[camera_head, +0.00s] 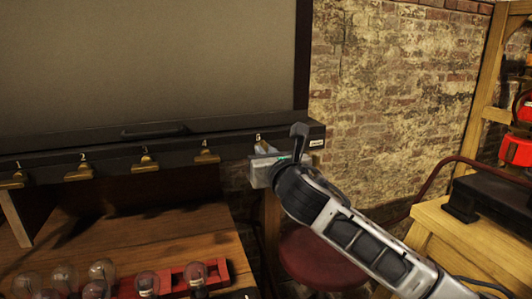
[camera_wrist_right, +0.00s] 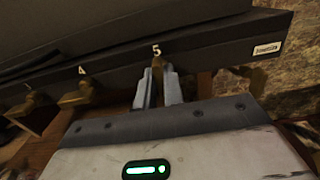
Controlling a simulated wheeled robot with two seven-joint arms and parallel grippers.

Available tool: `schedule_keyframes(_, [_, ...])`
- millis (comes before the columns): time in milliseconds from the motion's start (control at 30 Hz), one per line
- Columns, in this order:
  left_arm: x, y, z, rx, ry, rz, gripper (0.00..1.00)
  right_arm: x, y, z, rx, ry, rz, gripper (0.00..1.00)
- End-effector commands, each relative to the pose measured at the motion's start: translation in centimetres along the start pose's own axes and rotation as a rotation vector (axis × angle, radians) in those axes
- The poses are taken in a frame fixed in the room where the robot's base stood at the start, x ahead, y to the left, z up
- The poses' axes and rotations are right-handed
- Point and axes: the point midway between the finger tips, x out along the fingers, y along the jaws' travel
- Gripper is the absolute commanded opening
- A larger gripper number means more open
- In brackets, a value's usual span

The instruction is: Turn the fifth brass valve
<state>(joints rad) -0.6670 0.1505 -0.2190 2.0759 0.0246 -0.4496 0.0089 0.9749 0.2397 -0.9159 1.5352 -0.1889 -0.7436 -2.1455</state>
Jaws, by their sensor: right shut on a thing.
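The fifth brass valve (camera_wrist_right: 157,68) sits under the number 5 on the dark rail in the right wrist view. My right gripper (camera_wrist_right: 158,88) is shut on it, one finger on each side. Only a narrow brass strip shows between the fingers. In the head view my right gripper (camera_head: 265,165) is at the rail's right end and largely hides this valve. The other brass valves hang in a row to the left, the fourth (camera_head: 207,157) nearest; the fourth also shows in the right wrist view (camera_wrist_right: 80,93). My left gripper is not in view.
The dark rail (camera_head: 120,160) runs below a large grey panel (camera_head: 150,60). A wooden bench (camera_head: 190,235) below bears glass bulbs (camera_head: 103,270) and a red rack (camera_head: 178,280). A red stool (camera_head: 318,262) stands below my right arm. A wooden table (camera_head: 440,228) with a black case is at the right.

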Motion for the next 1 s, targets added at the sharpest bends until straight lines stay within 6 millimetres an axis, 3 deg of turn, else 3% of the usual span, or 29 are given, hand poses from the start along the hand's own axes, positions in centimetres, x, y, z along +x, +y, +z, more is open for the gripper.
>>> schedule_keyframes(367, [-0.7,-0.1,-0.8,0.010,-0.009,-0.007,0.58,0.0,-0.1,0.1,0.218,0.005,-0.001,0.00])
schedule_keyframes(1000, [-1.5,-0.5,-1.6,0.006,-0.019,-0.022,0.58,0.0,-0.3,-0.2,0.826,0.005,-0.002,0.00])
